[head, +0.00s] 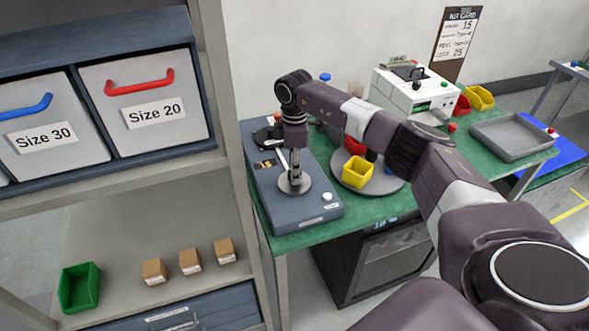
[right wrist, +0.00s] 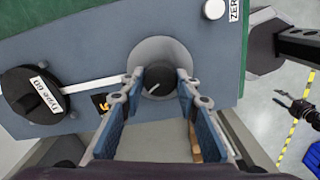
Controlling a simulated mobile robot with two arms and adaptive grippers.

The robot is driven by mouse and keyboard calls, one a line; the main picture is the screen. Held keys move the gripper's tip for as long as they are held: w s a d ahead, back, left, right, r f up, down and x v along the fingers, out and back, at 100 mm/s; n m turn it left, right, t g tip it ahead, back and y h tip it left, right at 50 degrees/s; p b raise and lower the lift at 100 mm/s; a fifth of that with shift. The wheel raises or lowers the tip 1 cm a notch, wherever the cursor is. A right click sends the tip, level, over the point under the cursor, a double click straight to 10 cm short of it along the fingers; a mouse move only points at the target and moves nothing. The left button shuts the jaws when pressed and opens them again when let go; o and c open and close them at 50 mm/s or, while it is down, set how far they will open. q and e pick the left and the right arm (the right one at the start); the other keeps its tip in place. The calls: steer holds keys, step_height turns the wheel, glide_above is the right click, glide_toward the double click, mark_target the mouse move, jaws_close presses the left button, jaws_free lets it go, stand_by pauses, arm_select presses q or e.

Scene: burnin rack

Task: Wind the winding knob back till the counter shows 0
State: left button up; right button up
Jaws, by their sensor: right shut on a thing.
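The winding knob (right wrist: 158,78) is dark with a white pointer line and sits on a round pale disc (head: 295,184) on the blue-grey winder box (head: 318,209). My right gripper (right wrist: 158,80) comes down on the knob from above, with one finger on each side, shut on it. In the head view the gripper (head: 295,178) hides the knob. The counter (right wrist: 100,102) has orange digits, partly hidden by a finger in the right wrist view. In the head view the counter (head: 266,164) is too small to read. My left gripper is not in the head view.
A "Type 60" spool (right wrist: 32,95) and a white button (right wrist: 235,5) marked ZERO flank the knob. A turntable with a yellow bin (head: 357,171) stands right of the winder. A shelf post (head: 238,150) is close on the left. A dark claw-like shape (right wrist: 300,110) shows over the floor.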

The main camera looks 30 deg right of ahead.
steer(key=shift+w+r, duration=0.1)
steer(key=shift+r, duration=0.05)
steer(key=o, duration=1.2)
steer(key=shift+c, duration=0.2)
step_height(320, 180, up, 12)
